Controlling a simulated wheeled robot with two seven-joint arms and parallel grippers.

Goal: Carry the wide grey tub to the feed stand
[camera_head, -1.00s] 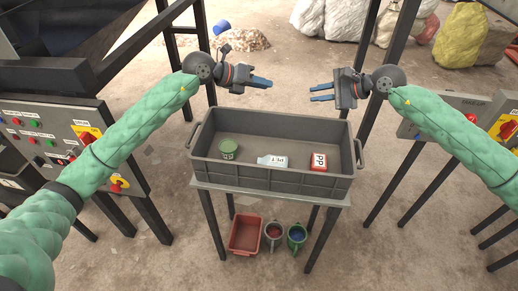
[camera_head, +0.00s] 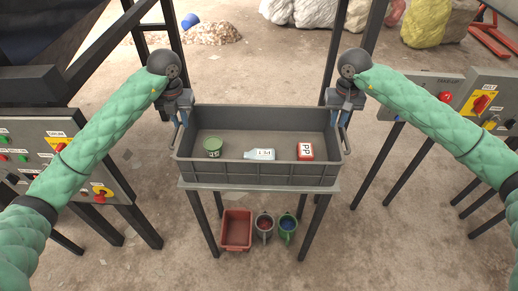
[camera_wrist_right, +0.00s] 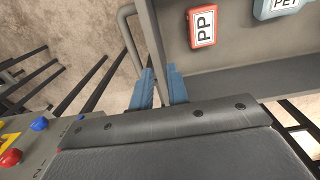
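My right gripper (camera_head: 341,118) does the same at the right end. In the right wrist view, its fingers (camera_wrist_right: 160,88) straddle the tub's end wall beside the bar handle (camera_wrist_right: 128,38). Both grippers look open; contact with the wall is not clear.
Control panels stand at left (camera_head: 55,150) and right (camera_head: 480,100). Dark posts rise behind both tub ends. Sacks (camera_head: 425,22) lie at the back. No feed stand is identifiable.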

